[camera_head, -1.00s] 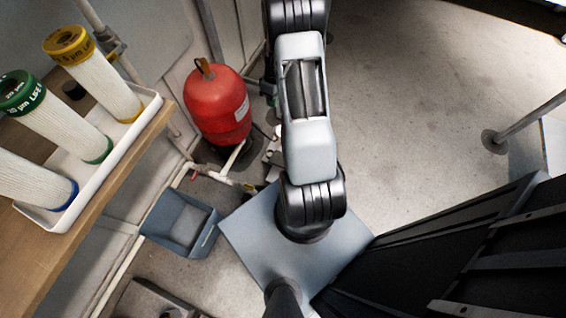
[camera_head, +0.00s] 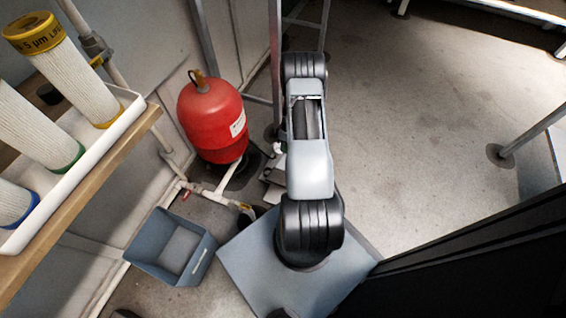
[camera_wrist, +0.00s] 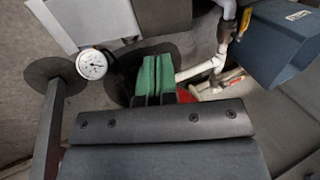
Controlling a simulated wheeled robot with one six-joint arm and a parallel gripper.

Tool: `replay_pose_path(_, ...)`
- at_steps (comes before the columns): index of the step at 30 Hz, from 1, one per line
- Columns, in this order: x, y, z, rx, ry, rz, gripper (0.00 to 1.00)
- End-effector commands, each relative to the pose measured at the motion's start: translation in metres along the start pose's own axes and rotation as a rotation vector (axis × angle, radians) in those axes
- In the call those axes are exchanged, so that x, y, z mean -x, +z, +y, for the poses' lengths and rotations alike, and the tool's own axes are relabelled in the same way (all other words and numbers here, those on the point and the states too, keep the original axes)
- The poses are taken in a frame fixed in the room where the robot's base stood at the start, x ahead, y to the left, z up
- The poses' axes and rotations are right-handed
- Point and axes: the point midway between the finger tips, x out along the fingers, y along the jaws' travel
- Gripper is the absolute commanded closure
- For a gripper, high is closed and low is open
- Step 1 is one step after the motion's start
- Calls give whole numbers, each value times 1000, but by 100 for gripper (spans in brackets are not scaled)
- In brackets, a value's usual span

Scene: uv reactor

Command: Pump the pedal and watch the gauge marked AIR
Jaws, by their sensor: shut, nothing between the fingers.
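My gripper (camera_wrist: 157,62) shows in the wrist view as two green-faced fingers close together, shut and empty. A round white-faced gauge (camera_wrist: 91,64) is left of the fingers, apart from them; its marking and needle are too small to read. In the head view my arm hides most of my gripper and the gauge. I cannot make out a pedal for certain. Grey block shapes (camera_wrist: 90,20) lie beyond the fingers in the wrist view, and a grey piece (camera_head: 274,168) shows left of my arm in the head view.
A red tank (camera_head: 212,120) stands by the wall, with white pipes (camera_head: 222,190) near its foot. A blue-grey open bin (camera_head: 150,241) is on the floor. A shelf (camera_head: 135,135) carries a white tray of filter cartridges (camera_head: 75,75). Floor to the right is clear, with a metal post (camera_head: 530,130).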

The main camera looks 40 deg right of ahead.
Motion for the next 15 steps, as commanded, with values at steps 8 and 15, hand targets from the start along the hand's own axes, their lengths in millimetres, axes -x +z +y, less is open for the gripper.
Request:
replay_pose_path(8, -49, 0, 0, -1, -4, -2, 100)
replay_pose_path(15, -93, 0, 1, 0, -3, -1, 100)
